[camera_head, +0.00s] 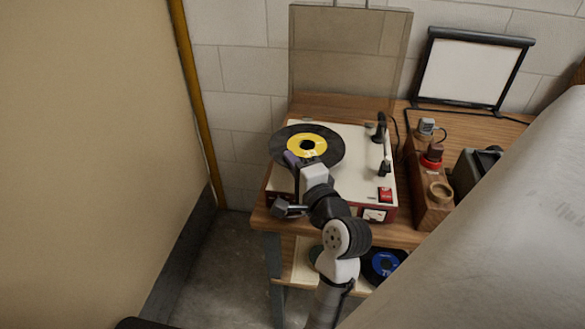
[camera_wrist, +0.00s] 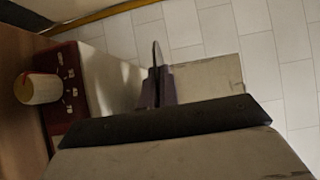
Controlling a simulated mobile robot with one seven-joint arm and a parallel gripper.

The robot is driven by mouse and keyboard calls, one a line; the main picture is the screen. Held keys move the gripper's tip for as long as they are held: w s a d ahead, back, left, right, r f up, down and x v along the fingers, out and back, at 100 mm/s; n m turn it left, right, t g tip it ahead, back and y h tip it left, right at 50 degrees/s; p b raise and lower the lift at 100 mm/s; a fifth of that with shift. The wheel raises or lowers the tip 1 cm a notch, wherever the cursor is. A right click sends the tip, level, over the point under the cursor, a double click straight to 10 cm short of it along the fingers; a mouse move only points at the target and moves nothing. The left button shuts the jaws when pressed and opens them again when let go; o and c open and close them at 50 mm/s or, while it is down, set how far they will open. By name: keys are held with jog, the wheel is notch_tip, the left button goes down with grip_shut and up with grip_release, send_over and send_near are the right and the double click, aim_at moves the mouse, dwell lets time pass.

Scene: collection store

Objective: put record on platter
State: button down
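A black record with a yellow label (camera_head: 307,145) is over the left part of the record player (camera_head: 362,160), which has a cream top and red sides. The record hides the platter, and I cannot tell whether it touches it. My gripper (camera_head: 291,160) is at the record's near left edge, with its purple fingers closed on the rim. In the wrist view the record (camera_wrist: 157,56) shows nearly edge-on between the fingers (camera_wrist: 156,88). The tonearm (camera_head: 385,150) stands to the right of the record.
The player's clear lid (camera_head: 350,50) stands open at the back. A wooden block with cartridges (camera_head: 431,190) is to the right, near a framed white panel (camera_head: 472,72). A blue-labelled record (camera_head: 384,263) lies on the lower shelf. A tan panel (camera_head: 90,130) stands at left.

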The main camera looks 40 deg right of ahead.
jog(key=shift+f, duration=0.95)
jog(key=shift+f, duration=0.3)
jog(key=c, duration=1.7)
grip_release()
jog(key=shift+r, duration=0.1)
jog(key=shift+s+r, duration=0.15)
jog(key=shift+r, duration=0.1)
jog(key=b+v, duration=0.2)
jog(key=v, duration=0.9)
jog(key=shift+s+a+f+b, duration=0.1)
jog(key=shift+s+b, duration=0.25)
